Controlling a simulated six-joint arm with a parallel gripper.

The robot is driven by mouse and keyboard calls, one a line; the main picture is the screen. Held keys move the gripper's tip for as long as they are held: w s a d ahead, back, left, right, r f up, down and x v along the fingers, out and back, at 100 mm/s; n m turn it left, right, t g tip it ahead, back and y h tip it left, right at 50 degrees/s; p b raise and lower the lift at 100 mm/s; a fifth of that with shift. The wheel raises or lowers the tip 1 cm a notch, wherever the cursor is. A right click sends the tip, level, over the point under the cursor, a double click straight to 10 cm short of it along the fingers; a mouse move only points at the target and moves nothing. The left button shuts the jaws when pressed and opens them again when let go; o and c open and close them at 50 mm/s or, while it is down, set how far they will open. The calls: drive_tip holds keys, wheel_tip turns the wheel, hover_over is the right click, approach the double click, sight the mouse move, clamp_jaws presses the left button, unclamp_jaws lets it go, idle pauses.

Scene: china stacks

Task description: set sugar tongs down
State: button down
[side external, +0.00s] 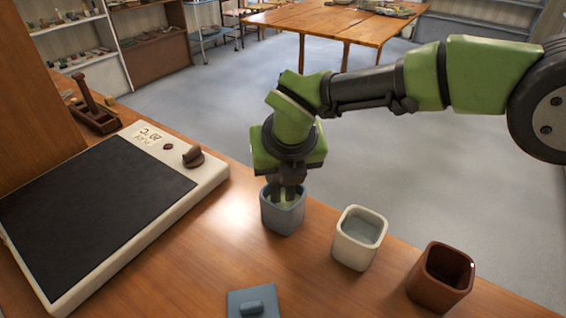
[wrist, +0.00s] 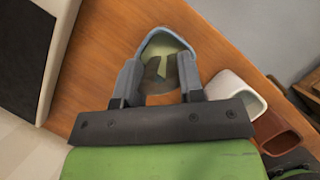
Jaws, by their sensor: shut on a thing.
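My gripper (side external: 287,188) points down into the mouth of an open blue-grey pot (side external: 282,217) on the wooden counter. In the wrist view its two grey fingers (wrist: 160,82) reach over the rim of this pot (wrist: 165,33). The fingers are shut on a thin thing down in the pot, taken to be the sugar tongs. Its outline is hard to make out among the dark shapes and pale greenish pot interior. The tongs' lower part is hidden by the pot wall. The pot stands upright.
A cream pot (side external: 352,252) and a brown pot (side external: 430,285) stand open to the right, near the counter edge. A blue lid (side external: 238,304) with a knob lies in front. A flat dark-topped device (side external: 90,210) fills the left. Bare counter (side external: 215,245) lies between.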

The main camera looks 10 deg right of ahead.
drive_tip(key=shift+f, duration=0.25)
idle(0.5)
drive_tip(key=c, duration=0.7)
unclamp_jaws()
drive_tip(key=shift+o, duration=0.2)
drive_tip(key=shift+r, duration=0.1)
drive_tip(key=v, duration=0.9)
drive_tip(key=shift+s+r, duration=0.2)
drive_tip(key=shift+r, duration=0.15)
